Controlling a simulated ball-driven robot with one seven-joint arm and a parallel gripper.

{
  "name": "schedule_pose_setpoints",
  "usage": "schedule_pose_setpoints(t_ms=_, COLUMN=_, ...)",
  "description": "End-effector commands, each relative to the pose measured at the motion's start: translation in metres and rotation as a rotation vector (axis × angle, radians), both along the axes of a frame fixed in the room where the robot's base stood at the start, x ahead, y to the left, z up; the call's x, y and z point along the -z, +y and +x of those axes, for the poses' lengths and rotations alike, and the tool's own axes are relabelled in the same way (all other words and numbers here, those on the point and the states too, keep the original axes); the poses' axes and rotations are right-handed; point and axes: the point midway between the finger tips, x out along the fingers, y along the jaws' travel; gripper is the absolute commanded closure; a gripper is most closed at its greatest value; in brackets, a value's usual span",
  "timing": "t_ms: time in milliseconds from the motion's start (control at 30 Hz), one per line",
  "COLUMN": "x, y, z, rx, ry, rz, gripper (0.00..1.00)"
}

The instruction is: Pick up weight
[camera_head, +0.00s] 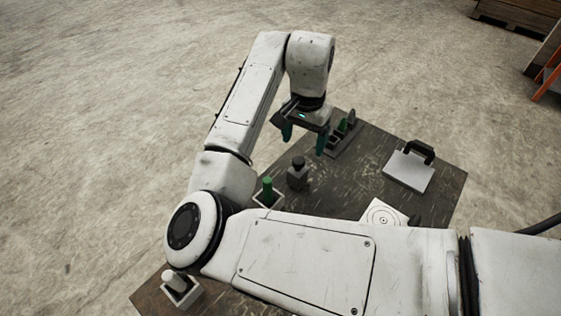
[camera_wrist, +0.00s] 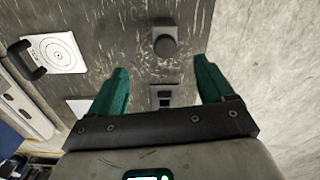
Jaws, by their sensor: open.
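The likely weight (camera_head: 298,172) is a small dark grey block with a round knob on top, upright on the table. In the wrist view it shows from above as a dark square with a round knob (camera_wrist: 165,42), beyond my fingertips. My gripper (camera_head: 304,138) points down above the table, near the weight and the slotted rack. Its two teal fingers are apart, with nothing held between them (camera_wrist: 162,70). The weight is apart from the fingers.
A dark slotted rack (camera_head: 335,143) stands behind the weight. A green piece in a white holder (camera_head: 267,188) stands close at its left. A white case with a black handle (camera_head: 408,170) and a white target plate (camera_head: 382,213) lie to the right. My arm hides the near table.

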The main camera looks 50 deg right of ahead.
Motion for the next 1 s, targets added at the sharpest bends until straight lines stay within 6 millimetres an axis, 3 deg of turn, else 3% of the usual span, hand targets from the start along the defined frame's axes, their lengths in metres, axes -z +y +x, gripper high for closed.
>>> schedule_pose_setpoints(t_ms=1000, x=0.108, y=0.002, z=0.002, rx=0.0, ry=0.001, rz=0.001, gripper=0.19)
